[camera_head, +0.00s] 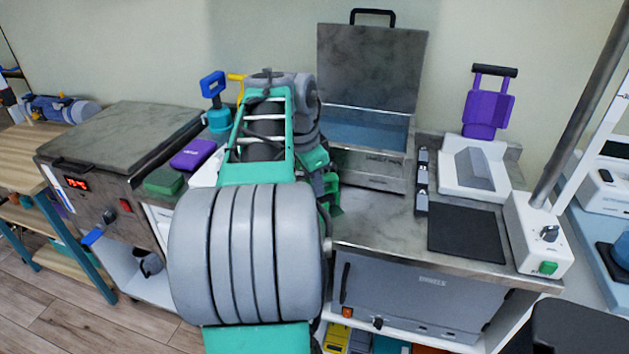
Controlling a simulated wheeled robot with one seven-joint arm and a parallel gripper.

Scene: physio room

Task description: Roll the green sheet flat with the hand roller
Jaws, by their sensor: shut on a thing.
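My gripper (331,192) is partly in view as green and dark parts beside my large grey and green arm, over the left part of the steel worktop (375,212). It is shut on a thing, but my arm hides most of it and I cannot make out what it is. I cannot clearly see the hand roller or the green sheet. The area behind and below my arm is hidden. A small dark green block (163,181) lies on the left, near a purple block (193,153).
An open-lidded steel bath (368,160) stands behind my gripper. A heater with a red display (120,140) stands left. A black mat (466,232), white tray unit (474,170) and white post base (537,232) are on the right. Some worktop left of the mat is bare.

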